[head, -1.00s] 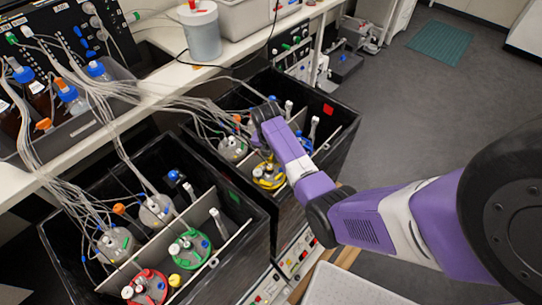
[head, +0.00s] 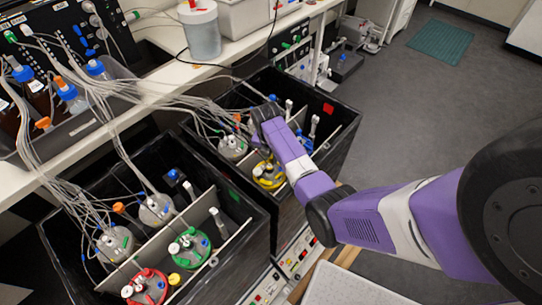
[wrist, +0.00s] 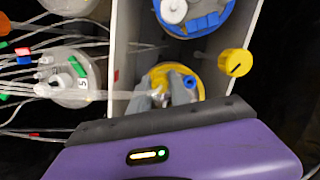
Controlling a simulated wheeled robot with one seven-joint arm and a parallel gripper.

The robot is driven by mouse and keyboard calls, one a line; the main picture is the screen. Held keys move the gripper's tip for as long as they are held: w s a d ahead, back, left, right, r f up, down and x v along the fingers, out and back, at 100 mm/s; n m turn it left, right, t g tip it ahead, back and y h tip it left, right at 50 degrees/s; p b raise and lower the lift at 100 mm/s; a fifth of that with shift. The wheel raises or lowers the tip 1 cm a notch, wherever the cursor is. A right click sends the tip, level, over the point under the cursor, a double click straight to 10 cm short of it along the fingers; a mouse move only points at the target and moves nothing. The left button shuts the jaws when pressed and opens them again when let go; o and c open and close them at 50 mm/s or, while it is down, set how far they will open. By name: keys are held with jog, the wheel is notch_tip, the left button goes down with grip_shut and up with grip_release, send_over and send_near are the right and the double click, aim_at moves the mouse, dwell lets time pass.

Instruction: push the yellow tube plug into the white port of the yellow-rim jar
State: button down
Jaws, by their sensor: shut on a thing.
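The yellow-rim jar (wrist: 188,77) sits in a white-walled compartment in the wrist view, just beyond my gripper. In the head view the jar (head: 268,178) is partly covered by my arm. My gripper (wrist: 163,97) is over the jar's top, its grey fingers shut on a small pale thing there. I take this for the yellow tube plug, but the fingers hide most of it and its colour is unclear. A translucent tube runs to it from the left. I cannot make out the white port or whether the plug touches it.
A yellow knob (wrist: 235,63) stands right of the jar, clear of my fingers. A blue-rim jar (wrist: 195,18) is above it. A clear jar (wrist: 72,84) with tubes stands left, beyond the white divider (wrist: 124,60). The black box (head: 335,165) encloses my gripper's work area.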

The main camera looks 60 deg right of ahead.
jog(key=shift+f, duration=0.3)
jog(key=c, duration=1.1)
grip_release()
jog(key=shift+c, duration=0.2)
jog(key=shift+r, duration=0.15)
jog(key=r, duration=0.5)
jog(key=a+r, duration=0.1)
jog(key=r, duration=0.1)
jog(key=shift+s+a+r, duration=0.1)
jog(key=shift+r, duration=0.15)
